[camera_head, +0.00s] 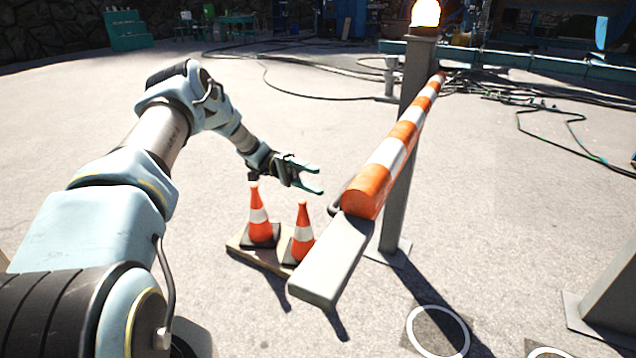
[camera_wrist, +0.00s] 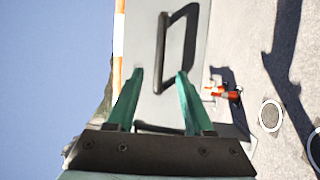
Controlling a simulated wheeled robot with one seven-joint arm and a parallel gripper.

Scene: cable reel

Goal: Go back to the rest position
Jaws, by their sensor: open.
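My gripper (camera_head: 312,177) is at the end of my outstretched arm, left of the barrier's near end. Its two green fingers are apart with nothing between them. In the wrist view my gripper (camera_wrist: 158,82) points at a grey plate with a dark handle (camera_wrist: 163,52); the handle lies ahead of the fingertips and apart from them. The orange and white barrier arm (camera_head: 395,150) rests across a grey post (camera_head: 393,225), with a grey block (camera_head: 333,262) at its near end. In the head view the handle (camera_head: 338,197) shows only in part, beside the block.
Two traffic cones (camera_head: 260,218) stand on a board (camera_head: 265,258) below my gripper. A lit orange lamp (camera_head: 425,13) tops the post. White rings (camera_head: 437,330) mark the ground at front right. Dark cables (camera_head: 500,88) lie behind the barrier. The pavement behind my arm is open.

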